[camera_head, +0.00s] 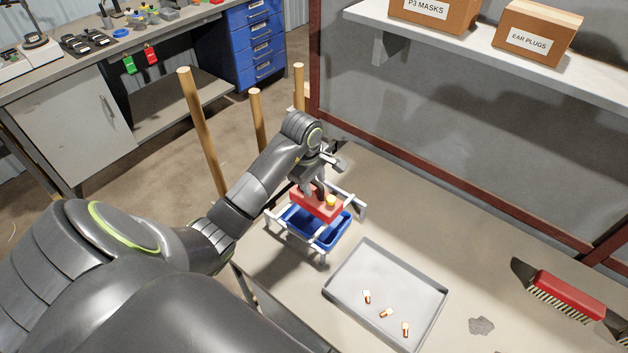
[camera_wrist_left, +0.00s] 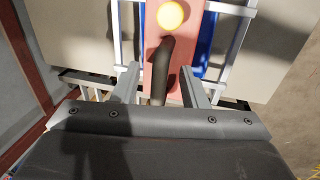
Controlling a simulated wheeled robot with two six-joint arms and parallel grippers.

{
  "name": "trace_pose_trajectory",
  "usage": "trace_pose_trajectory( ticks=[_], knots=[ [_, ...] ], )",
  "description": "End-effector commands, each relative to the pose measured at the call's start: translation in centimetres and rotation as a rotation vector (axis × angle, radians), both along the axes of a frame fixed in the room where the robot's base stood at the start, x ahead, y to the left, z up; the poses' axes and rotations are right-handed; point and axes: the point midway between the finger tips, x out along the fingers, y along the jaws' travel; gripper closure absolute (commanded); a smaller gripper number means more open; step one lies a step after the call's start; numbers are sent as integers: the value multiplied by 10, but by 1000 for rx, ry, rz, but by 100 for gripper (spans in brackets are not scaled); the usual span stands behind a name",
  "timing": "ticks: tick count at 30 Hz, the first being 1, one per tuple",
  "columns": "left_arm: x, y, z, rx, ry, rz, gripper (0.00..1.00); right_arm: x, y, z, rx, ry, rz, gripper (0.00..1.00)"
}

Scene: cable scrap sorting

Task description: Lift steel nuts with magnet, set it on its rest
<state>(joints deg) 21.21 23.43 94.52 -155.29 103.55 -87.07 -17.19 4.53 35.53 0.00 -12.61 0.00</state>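The red magnet block (camera_head: 312,204) with a yellow knob (camera_head: 331,201) lies across the grey rest frame (camera_head: 356,209), above a blue bin (camera_head: 330,236). My left gripper (camera_head: 316,188) is at the magnet. In the left wrist view, its two fingers (camera_wrist_left: 161,82) stand open on either side of the black handle (camera_wrist_left: 162,66), with gaps on both sides. The magnet's red top (camera_wrist_left: 185,50) also shows there. A grey tray (camera_head: 387,267) holds 3 copper-coloured pieces (camera_head: 386,312). I see no steel nuts; the bin's inside is mostly hidden. My right gripper is out of view.
A red-backed brush (camera_head: 569,293) and a flat grey piece (camera_head: 481,325) lie on the bench (camera_head: 460,240) at right. Wooden posts (camera_head: 203,132) stand behind my left arm. A shelf with boxes (camera_head: 535,32) is above the bench. Bench space right of the tray is mostly clear.

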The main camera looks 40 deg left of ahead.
Motion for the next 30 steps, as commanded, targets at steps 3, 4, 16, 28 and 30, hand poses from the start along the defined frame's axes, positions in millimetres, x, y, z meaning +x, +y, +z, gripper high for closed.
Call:
trace_pose_trajectory(
  ticks=[3, 4, 16, 28, 30],
  knots=[
    [-1, 1, 13, 3, -7, 0, 61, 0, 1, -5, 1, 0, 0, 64],
    [-1, 1, 17, 2, -9, -2, 61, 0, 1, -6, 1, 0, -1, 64],
    [-18, 2, 101, 2, -4, -1, 61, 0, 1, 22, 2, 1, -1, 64],
    [-27, 2, 147, 1, -5, -1, 61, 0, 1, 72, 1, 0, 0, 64],
    [-28, 2, 154, 2, -5, -1, 61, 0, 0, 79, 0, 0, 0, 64]
  ],
)
